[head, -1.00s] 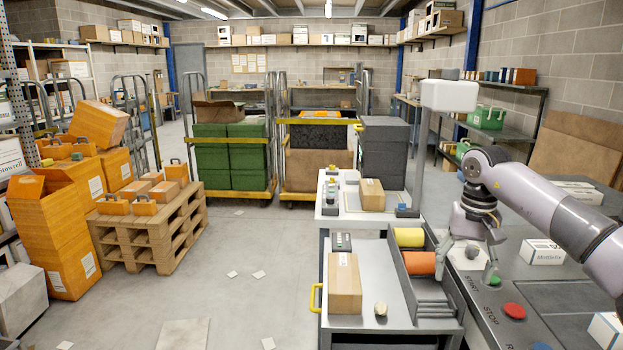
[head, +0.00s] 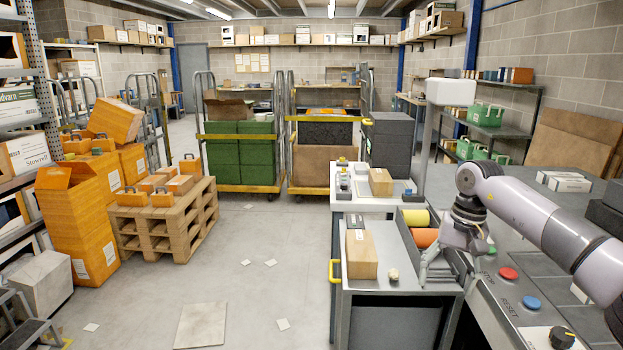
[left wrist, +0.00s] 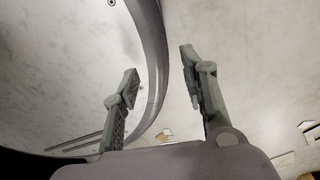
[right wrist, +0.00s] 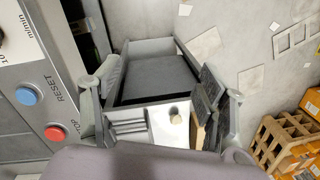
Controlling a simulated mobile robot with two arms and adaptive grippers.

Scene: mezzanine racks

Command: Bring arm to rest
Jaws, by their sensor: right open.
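My right arm reaches in from the right in the head view. Its gripper (head: 450,275) hangs beside the right edge of the grey cart (head: 400,285), fingers pointing down and apart, with nothing between them. In the right wrist view the two fingers of this gripper (right wrist: 155,92) are spread, with the cart beyond them. My left gripper (left wrist: 160,78) shows only in the left wrist view. Its fingers are apart and empty, above a pale floor and beside a curved grey-rimmed surface.
The cart carries a cardboard box (head: 361,256) and orange and yellow rolls (head: 424,238). A console with a red button (head: 508,273) and a blue button (head: 532,303) lies right. Orange boxes (head: 75,225) and a wooden pallet (head: 160,232) stand left.

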